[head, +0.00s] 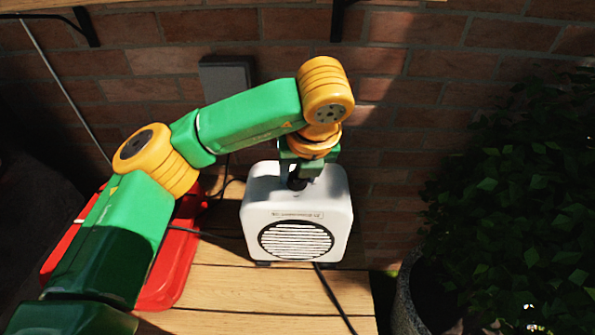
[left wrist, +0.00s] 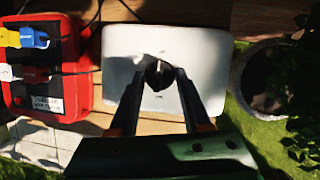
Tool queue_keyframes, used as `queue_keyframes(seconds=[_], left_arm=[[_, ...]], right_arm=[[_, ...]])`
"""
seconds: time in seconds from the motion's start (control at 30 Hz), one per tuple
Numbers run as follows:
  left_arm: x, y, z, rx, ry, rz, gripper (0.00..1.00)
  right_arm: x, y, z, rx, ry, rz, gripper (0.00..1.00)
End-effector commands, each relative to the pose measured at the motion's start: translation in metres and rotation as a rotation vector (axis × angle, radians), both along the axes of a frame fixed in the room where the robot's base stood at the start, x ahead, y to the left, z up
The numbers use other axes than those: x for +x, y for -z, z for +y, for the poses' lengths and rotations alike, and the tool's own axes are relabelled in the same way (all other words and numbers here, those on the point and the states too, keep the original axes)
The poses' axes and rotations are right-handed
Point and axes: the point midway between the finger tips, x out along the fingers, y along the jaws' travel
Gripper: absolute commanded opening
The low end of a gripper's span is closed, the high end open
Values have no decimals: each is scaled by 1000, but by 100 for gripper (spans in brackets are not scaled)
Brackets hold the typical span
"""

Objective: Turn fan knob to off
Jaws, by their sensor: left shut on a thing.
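The fan (head: 335,205) is a white box with a round slatted grille on its front, standing on the wooden table. Its top shows in the left wrist view (left wrist: 205,50), with a dark round knob (left wrist: 158,74) in the middle and small marks around it. My left gripper (head: 297,182) reaches down onto the fan's top from above. In the left wrist view its two fingers (left wrist: 160,80) are closed around the knob, one on each side. The knob is mostly hidden by the gripper in the head view. My right gripper is not in view.
A red power box (left wrist: 75,70) with blue, yellow and white plugs stands left of the fan. A black cable (head: 335,297) runs forward over the table (head: 235,290). A potted plant (head: 405,300) stands to the right, and a brick wall (head: 400,130) is behind.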

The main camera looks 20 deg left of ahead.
Motion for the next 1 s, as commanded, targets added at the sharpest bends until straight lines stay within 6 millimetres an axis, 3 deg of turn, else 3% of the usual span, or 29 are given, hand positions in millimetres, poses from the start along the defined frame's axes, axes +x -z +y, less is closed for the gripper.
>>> queue_keyframes(seconds=[0.77,0.8,0.83,1.0], left_arm=[[0,1,-1,0,-90,2,0],[0,1,-1,0,-90,2,56],[0,1,-1,-1,-90,1,61],[0,0,-1,-1,-90,1,61]], right_arm=[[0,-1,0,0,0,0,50],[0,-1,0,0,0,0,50],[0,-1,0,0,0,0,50],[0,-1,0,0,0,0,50]])
